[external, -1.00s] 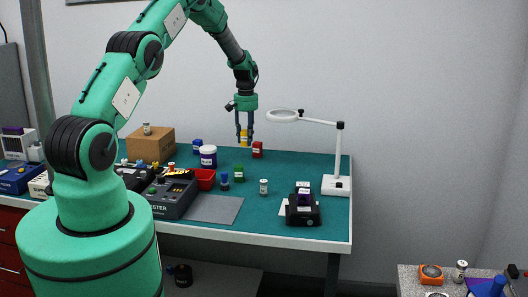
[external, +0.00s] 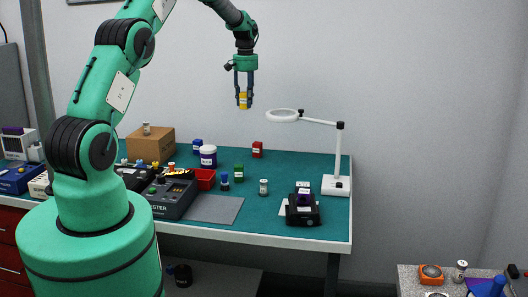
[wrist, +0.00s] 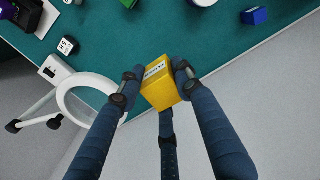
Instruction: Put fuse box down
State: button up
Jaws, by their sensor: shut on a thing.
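The fuse box is probably the yellow box (external: 243,100) with a white label, though several similar small boxes are around. My gripper (external: 244,104) is shut on it and holds it in the air, well above the back part of the bench.
A magnifier lamp (external: 284,116) stands right of the held box. A red box (external: 257,149), blue box (external: 197,145), green box (external: 239,172) and white-lidded jar (external: 208,156) stand on the bench. A grey mat (external: 214,209) lies bare at the front.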

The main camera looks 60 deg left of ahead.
notch_tip(320, 180, up, 2)
jog(key=shift+r, duration=0.15)
jog(key=s+d+p, duration=0.1)
jog(key=s+d, duration=0.2)
jog(key=d, duration=0.8)
jog(key=s+d, duration=0.3)
jog(key=d, duration=0.9)
jog(key=s+d+p, duration=0.1)
jog(key=s+d, duration=0.2)
jog(key=d, duration=0.8)
notch_tip(320, 180, down, 20)
jog(key=shift+s, duration=0.25)
jog(key=shift+n+p, duration=0.35)
jog(key=shift+n, duration=0.15)
jog(key=shift+w, duration=0.15)
jog(key=p, duration=0.1)
send_over(304, 184)
jog(key=shift+f, duration=0.9)
jog(key=shift+f, duration=0.1)
